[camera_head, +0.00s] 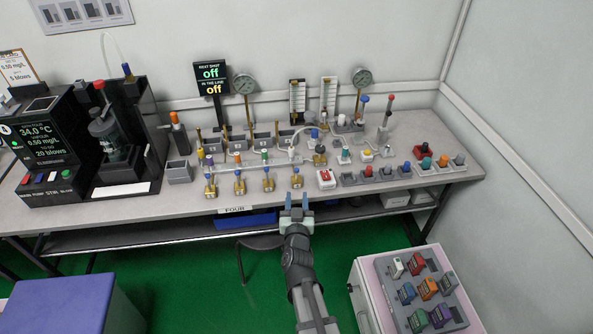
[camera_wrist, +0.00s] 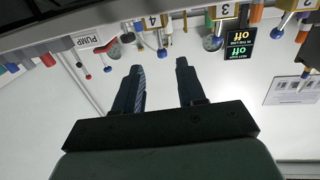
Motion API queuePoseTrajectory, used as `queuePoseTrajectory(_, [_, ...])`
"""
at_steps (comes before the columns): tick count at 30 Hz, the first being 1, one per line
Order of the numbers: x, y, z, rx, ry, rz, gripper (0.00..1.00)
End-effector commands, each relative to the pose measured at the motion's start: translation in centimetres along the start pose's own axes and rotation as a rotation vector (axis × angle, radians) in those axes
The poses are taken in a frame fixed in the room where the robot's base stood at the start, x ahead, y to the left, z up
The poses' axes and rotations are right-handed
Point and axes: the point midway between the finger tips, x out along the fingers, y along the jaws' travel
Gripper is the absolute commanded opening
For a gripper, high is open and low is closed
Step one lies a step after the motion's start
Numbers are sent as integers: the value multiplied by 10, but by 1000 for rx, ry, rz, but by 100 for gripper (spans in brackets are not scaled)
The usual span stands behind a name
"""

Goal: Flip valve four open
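Several brass valves stand in a row near the bench's front edge. Valve four appears to be the rightmost brass one (camera_head: 297,181) in the head view. A yellow tag marked 4 (camera_wrist: 152,21) shows inverted at the top of the wrist view, with small blue-tipped parts close by; which is its lever is too small to tell. A tag marked 3 (camera_wrist: 225,13) is to its right. My gripper (camera_head: 297,200) is open and empty, just in front of the rightmost valve and apart from it in the wrist view (camera_wrist: 160,70). The lever's position is unclear.
A black display (camera_head: 210,78) reads off twice. A red-buttoned white box (camera_head: 326,179) and grey holders sit right of the valves. A dark machine (camera_head: 120,140) stands left. A tray of coloured blocks (camera_head: 425,285) is at lower right.

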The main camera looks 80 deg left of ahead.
Motion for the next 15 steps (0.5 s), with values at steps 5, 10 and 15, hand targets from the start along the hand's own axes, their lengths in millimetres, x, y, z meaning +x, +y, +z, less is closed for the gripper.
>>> queuePoseTrajectory(5, [23, 0, 1, 0, 0, 0, 40])
queuePoseTrajectory(10, [51, 0, 2, 1, -1, 0, 40])
queuePoseTrajectory(15, [81, -1, 1, 1, 0, -1, 40])
